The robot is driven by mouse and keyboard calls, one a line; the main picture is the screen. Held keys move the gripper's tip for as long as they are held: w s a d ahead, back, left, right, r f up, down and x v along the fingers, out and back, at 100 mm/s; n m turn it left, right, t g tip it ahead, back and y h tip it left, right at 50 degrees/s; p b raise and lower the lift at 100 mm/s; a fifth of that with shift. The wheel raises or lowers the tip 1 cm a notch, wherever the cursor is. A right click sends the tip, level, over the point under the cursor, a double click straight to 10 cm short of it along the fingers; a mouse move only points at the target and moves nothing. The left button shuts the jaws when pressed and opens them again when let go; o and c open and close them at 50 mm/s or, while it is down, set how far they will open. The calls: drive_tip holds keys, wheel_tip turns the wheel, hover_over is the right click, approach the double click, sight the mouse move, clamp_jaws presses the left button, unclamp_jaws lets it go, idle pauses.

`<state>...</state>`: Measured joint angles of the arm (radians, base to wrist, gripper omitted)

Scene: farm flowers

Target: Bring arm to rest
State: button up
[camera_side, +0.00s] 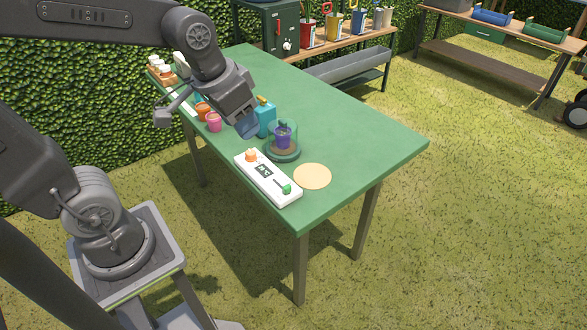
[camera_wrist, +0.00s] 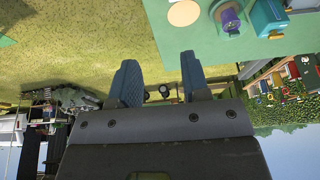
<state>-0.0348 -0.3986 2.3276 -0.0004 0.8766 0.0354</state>
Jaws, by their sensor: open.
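My gripper (camera_side: 247,126) is above the green table (camera_side: 340,118) in the side view, near the teal watering can. In the wrist view my gripper (camera_wrist: 160,80) shows its two blue fingers spread apart with nothing between them. The table also shows at the top of the wrist view (camera_wrist: 235,45). My arm is bent and reaches over the table from the left.
The table's right half is clear.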

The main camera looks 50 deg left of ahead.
drive_tip(key=s+d+r+t, duration=0.1)
drive_tip(key=s, duration=0.5)
drive_tip(key=shift+s+r+t, duration=0.2)
drive_tip(key=shift+s+t, duration=0.15)
drive_tip(key=shift+t, duration=0.05)
